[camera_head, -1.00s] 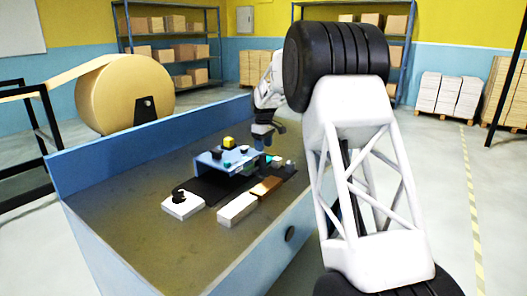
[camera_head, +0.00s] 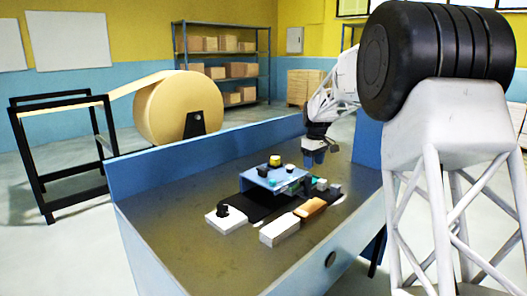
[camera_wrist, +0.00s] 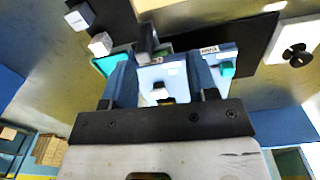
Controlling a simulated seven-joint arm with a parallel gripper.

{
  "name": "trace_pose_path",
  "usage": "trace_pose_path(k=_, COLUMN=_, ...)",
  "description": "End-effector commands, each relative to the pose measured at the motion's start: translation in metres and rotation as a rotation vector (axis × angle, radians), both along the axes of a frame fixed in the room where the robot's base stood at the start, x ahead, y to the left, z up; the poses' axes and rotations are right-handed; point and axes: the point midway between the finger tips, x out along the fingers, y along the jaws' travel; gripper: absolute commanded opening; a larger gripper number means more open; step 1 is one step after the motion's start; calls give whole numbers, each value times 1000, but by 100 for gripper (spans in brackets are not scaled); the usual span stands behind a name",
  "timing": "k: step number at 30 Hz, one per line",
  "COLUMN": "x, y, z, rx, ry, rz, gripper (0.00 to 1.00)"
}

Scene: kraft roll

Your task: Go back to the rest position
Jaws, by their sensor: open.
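My gripper (camera_head: 318,157) hangs over the far right part of the workbench (camera_head: 165,215), behind and to the right of a small blue stand (camera_head: 270,180). Its blue fingers are apart, and nothing shows held between them in the wrist view (camera_wrist: 162,78). The stand carries a yellow and black knob (camera_head: 275,161) and small teal and white parts. In the wrist view, the blue stand (camera_wrist: 180,75) lies beyond the fingers, which hide part of it.
On the bench are a white box with a black knob (camera_head: 226,217), a white block (camera_head: 280,231), an orange-brown block (camera_head: 311,207) and a dark mat (camera_head: 258,208). A raised blue edge (camera_head: 150,172) runs behind. The bench's front left is bare. A kraft roll (camera_head: 178,108) stands beyond.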

Motion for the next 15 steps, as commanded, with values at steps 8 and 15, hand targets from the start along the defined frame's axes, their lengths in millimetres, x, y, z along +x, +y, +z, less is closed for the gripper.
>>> trace_pose_path(k=8, x=-69, y=2, z=34, rx=2, ry=-26, rz=-82, gripper=53)
trace_pose_path(k=15, x=-130, y=3, z=54, rx=6, ry=-46, rz=-153, gripper=53)
